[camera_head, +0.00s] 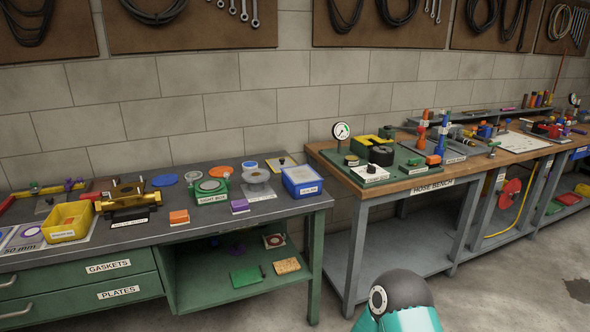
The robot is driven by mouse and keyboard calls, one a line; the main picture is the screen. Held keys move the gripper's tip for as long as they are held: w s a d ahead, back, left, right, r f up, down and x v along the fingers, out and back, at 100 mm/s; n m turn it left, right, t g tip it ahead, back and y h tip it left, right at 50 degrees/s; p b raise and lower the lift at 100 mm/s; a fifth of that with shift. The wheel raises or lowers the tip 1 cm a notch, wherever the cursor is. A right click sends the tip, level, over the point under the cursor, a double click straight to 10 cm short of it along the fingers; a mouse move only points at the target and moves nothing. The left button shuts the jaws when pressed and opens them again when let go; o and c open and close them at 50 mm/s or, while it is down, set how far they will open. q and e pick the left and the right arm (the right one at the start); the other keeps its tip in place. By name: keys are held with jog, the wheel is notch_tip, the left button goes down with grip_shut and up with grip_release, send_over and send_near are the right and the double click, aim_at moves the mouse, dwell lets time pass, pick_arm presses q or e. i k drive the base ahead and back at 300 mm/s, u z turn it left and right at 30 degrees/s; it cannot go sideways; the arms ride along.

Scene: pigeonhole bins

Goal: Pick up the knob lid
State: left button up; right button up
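I cannot tell for certain which thing is the knob lid. A flat pale plate with a small dark knob-like spot (281,163) lies at the back right of the left bench, behind the blue-and-white box (302,181). On the green board of the right bench, a white block with a black knob-like top (370,172) sits at the front. A greyish round piece (256,175) rests on a pale plate left of the blue-and-white box. Neither gripper is in view. A teal and dark arm link of mine shows at the bottom edge, right of centre.
The wooden right bench (437,179) carries pressure-gauge and hose parts. Open shelves lie below.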

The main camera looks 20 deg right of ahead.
aim_at(275, 164)
jog(key=z, duration=1.1)
jog(key=i, duration=0.95)
jog(key=z, duration=0.15)
